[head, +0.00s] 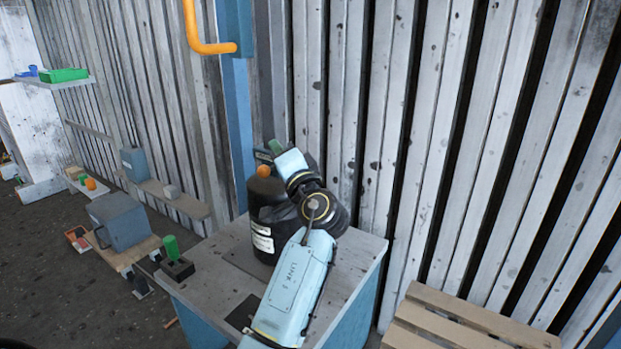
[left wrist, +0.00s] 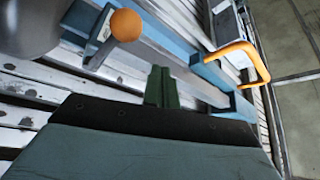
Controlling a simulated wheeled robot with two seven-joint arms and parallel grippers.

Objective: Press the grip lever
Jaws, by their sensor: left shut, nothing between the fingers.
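A dark cylindrical housing (head: 262,205) with a white label stands on the grey-topped table (head: 215,270). An orange ball knob (head: 263,171) shows at its top; in the left wrist view the knob (left wrist: 126,25) sits on the end of a short grey-blue lever (left wrist: 100,50). My left gripper (head: 276,147) is beside and just beyond the knob, apart from it as far as I can see. Its dark green fingers (left wrist: 160,87) are together and empty. My blue arm hides the right side of the housing. My right gripper is out of view.
A green-topped switch box (head: 177,262) sits at the table's left corner. An orange bent handle (head: 205,40) is on the blue post (head: 238,110) behind. A corrugated wall (head: 400,130) stands close behind the table. A wooden pallet (head: 460,325) is at right.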

